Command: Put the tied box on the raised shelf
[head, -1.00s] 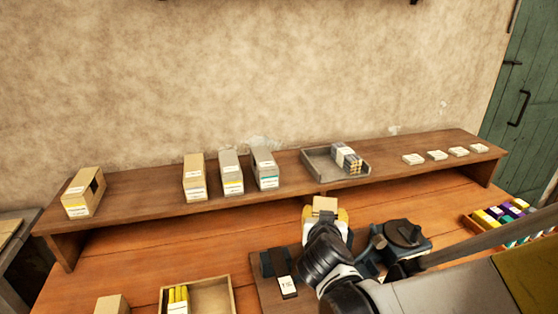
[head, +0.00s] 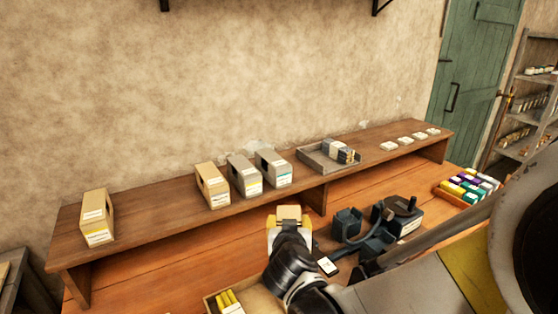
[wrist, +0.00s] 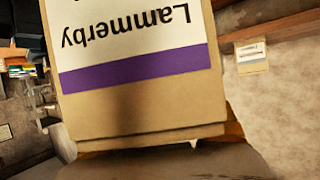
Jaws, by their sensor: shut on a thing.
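My gripper (head: 289,230) is shut on a tan box (head: 289,213), held above the workbench in front of the raised shelf. In the wrist view the box (wrist: 140,100) fills the middle, with a white label reading "Lammerby" upside down and a purple stripe. I cannot make out a tie on it. The raised wooden shelf (head: 150,212) runs along the wall behind my gripper. The held box is apart from the shelf's front edge. Its underside is hidden in the head view.
On the shelf stand a tan box (head: 97,218) at the left, three file boxes (head: 245,176), a tray (head: 312,155) with small packs, and several white cards (head: 405,140). The shelf has a bare stretch between the left box and file boxes. A dark device (head: 400,215) stands on the bench.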

